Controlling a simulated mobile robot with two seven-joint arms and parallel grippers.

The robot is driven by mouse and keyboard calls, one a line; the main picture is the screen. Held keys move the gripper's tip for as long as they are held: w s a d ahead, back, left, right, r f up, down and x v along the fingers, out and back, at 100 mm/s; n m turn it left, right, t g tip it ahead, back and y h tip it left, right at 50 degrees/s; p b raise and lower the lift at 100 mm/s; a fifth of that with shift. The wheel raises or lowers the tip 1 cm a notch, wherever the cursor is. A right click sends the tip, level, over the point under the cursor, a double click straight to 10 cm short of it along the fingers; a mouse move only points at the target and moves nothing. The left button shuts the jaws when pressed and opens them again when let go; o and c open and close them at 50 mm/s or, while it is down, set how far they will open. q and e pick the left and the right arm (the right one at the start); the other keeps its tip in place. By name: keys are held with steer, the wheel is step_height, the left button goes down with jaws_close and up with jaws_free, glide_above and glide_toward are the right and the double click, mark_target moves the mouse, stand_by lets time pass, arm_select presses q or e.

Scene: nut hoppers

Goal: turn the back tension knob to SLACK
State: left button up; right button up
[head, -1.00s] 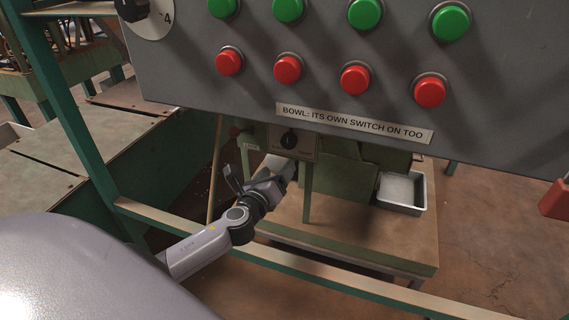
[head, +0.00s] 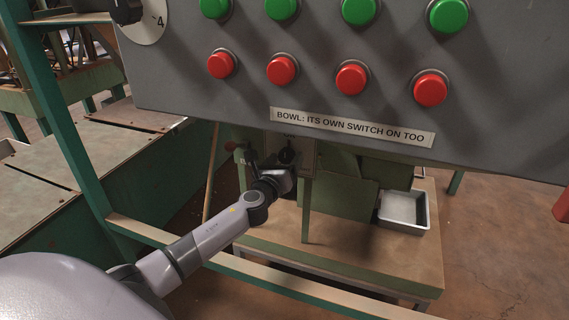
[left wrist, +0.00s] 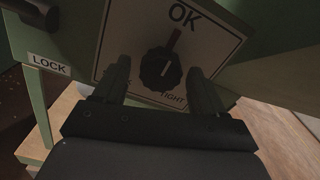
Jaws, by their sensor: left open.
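The tension knob (left wrist: 161,68) is black and ridged, on a pale square plate (left wrist: 130,35) in the left wrist view. Its pointer is up, toward the word OK. A label ending in IGHT shows at lower right; the lower-left label is mostly hidden by a finger. The knob also shows small in the head view (head: 287,156), below the grey panel. My left gripper (left wrist: 158,66) is open, its fingers at either side of the knob; I cannot tell whether they touch it. The left gripper shows in the head view (head: 283,174) just below the knob. My right gripper is not in view.
A dark handle (left wrist: 35,12) by a LOCK label (left wrist: 48,65) is left of the plate. A green post (head: 306,210) and a metal tray (head: 403,210) stand to the right.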

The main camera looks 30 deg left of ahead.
arm_select(q)
steer(key=c, duration=1.1)
steer(key=shift+o, duration=0.2)
steer(key=shift+n, duration=0.3)
